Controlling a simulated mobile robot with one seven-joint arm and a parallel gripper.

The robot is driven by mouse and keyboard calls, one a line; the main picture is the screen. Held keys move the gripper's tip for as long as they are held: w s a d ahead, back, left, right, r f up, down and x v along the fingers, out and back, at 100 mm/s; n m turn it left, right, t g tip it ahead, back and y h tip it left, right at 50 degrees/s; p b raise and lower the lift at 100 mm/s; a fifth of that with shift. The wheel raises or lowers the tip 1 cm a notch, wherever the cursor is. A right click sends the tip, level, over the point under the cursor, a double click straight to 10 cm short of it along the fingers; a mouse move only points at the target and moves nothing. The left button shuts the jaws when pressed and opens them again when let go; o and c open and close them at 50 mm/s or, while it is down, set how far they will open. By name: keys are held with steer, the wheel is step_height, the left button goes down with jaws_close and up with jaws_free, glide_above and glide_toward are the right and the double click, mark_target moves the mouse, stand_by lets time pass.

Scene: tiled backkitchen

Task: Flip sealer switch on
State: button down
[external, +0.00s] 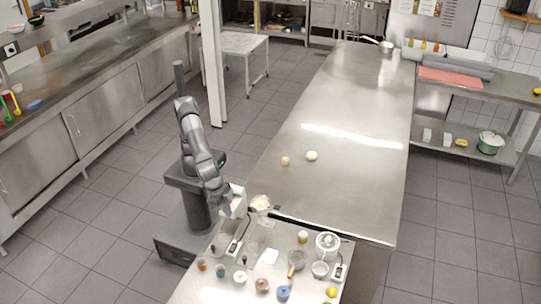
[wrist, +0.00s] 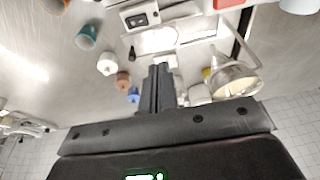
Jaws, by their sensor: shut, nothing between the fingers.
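A similar white unit (external: 340,272) stands at that table's right end. I cannot tell which is the sealer, or the switch position. My gripper (wrist: 158,72) is shut and empty, its dark fingers together and apart from the switch. In the external view my gripper is above the table's far left corner, its fingers unclear.
A long steel counter (external: 345,120) behind is mostly clear.

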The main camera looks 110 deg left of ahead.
mark_target(235, 244)
steer(key=d, duration=0.1)
steer(key=d+f, duration=0.1)
steer(key=s+d, duration=0.1)
steer(key=shift+d+f, duration=0.15)
steer(key=x, duration=1.3)
steer(key=shift+s+a, duration=0.25)
steer(key=shift+s, duration=0.1)
steer(key=shift+a+f, duration=0.1)
steer(key=shift+f, duration=0.4)
steer(key=shift+f, duration=0.1)
steer(key=shift+a+f, duration=0.1)
steer(key=shift+f, duration=0.1)
